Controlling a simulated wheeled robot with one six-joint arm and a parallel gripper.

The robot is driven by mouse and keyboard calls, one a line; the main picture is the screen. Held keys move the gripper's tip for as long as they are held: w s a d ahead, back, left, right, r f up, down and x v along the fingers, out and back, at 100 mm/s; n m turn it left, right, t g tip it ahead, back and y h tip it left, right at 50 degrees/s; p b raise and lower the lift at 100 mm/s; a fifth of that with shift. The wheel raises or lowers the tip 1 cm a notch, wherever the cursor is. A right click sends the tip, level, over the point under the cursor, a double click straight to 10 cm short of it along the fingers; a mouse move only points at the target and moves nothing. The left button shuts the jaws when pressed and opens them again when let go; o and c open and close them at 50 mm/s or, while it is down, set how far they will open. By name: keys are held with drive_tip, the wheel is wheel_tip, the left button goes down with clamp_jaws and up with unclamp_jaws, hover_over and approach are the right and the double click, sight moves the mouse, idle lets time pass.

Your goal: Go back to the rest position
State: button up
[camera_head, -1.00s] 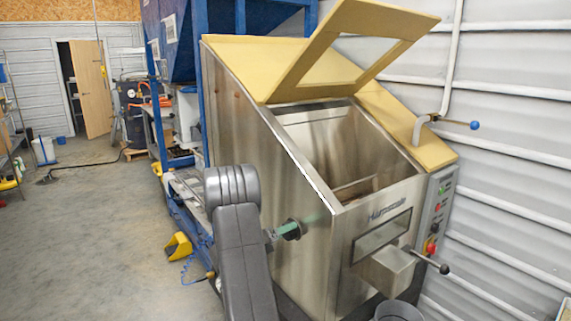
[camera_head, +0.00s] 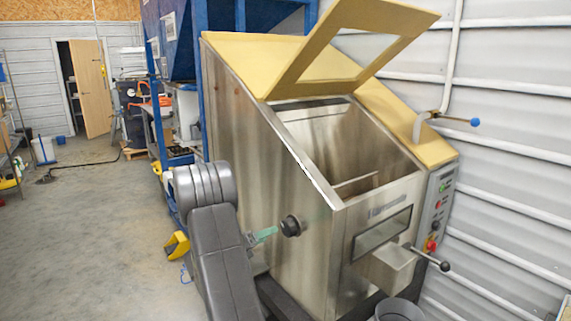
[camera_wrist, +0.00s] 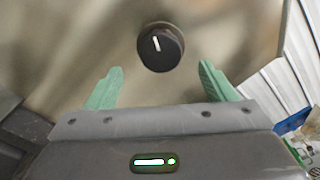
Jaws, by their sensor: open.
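My gripper (camera_wrist: 160,84) is open, with its two green fingers spread and nothing between them in the wrist view. A black round knob (camera_wrist: 160,46) with a white mark sits on the metal side wall just beyond the fingertips. The fingers are apart from it. In the head view the same knob (camera_head: 291,226) is on the left side of the steel hopper (camera_head: 262,150). One green finger of my gripper (camera_head: 266,233) shows just left of the knob; the rest is hidden behind my arm.
The hopper's yellow lid (camera_head: 350,45) stands raised. A lever with a black ball (camera_head: 444,266) sticks out at the front, above a grey bucket (camera_head: 398,312). A yellow scoop-like object (camera_head: 177,245) lies on the floor. Open floor (camera_head: 80,230) is at the left.

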sight(285, 229)
drive_tip(key=v, duration=0.6)
drive_tip(key=p+x, duration=0.2)
drive_tip(key=x, duration=1.2)
drive_tip(key=shift+s+r, duration=0.1)
drive_tip(key=shift+f+m+b, duration=0.35)
drive_tip(key=shift+m+b, duration=0.05)
drive_tip(key=shift+b, duration=0.3)
drive_tip(key=shift+a+r+m+b, duration=0.1)
drive_tip(key=shift+a+m+b, duration=0.05)
drive_tip(key=shift+m+b, duration=0.75)
drive_tip(key=m+b, duration=0.2)
drive_tip(key=m, duration=0.2)
drive_tip(key=shift+s, duration=0.1)
drive_tip(key=m+b, duration=0.4)
drive_tip(key=m, duration=0.1)
drive_tip(key=shift+s, duration=0.1)
drive_tip(key=shift+r+b+v, duration=0.1)
drive_tip(key=shift+b+v, duration=0.05)
drive_tip(key=shift+v, duration=1.1)
drive_tip(key=shift+r+b+v, duration=0.15)
drive_tip(key=shift+v, duration=1.1)
drive_tip(key=shift+s, duration=0.1)
